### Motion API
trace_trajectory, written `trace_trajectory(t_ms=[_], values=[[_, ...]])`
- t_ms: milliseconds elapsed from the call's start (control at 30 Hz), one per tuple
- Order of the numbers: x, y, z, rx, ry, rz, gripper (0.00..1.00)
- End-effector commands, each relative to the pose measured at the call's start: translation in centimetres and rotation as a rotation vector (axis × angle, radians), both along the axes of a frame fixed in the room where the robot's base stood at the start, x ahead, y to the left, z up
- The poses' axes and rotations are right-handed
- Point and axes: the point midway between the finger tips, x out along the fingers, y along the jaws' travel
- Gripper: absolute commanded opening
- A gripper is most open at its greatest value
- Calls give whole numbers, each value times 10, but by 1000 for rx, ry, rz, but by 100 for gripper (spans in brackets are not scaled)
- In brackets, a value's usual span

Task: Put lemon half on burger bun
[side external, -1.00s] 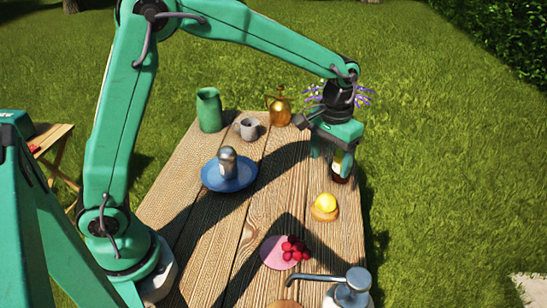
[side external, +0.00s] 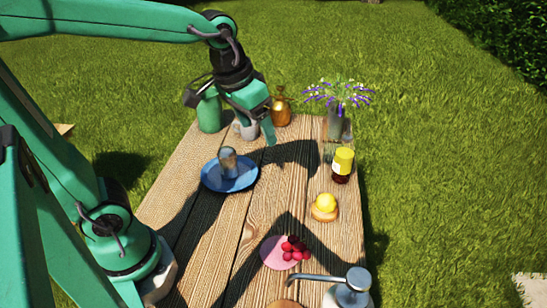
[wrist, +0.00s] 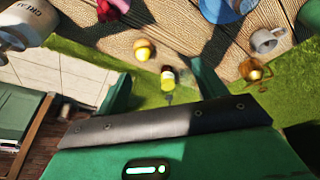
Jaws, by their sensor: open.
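The lemon half (side external: 326,201) is a small yellow dome resting on top of the burger bun (side external: 323,214), a brown round on the right side of the table. In the wrist view the lemon half (wrist: 142,46) also shows on the bun, near the upper middle. My gripper (side external: 257,128) is open and empty above the far part of the table, near the grey mug, well apart from the bun. In the wrist view my gripper (wrist: 162,84) shows its two fingers spread, with nothing held between them.
A jar with a yellow lid (side external: 343,160) and a flower vase (side external: 336,125) stand at the far right. A blue plate (side external: 247,181) holds a metal shaker. A pink plate (side external: 271,255) with red berries lies nearer. A green jug (side external: 209,112) and amber bottle (side external: 280,110) stand behind.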

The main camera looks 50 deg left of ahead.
Motion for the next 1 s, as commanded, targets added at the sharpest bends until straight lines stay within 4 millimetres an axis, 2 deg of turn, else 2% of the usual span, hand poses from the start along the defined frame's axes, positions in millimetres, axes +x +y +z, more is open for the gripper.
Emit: trace_trajectory(t_ms=[200, 433, 633, 1000], values=[[-40, 14, 3, 11, -83, -5, 71], [-72, 22, -4, 25, -151, -10, 71], [-83, 25, -8, 33, -177, -13, 71], [-84, 25, -8, 33, -178, -14, 71]])
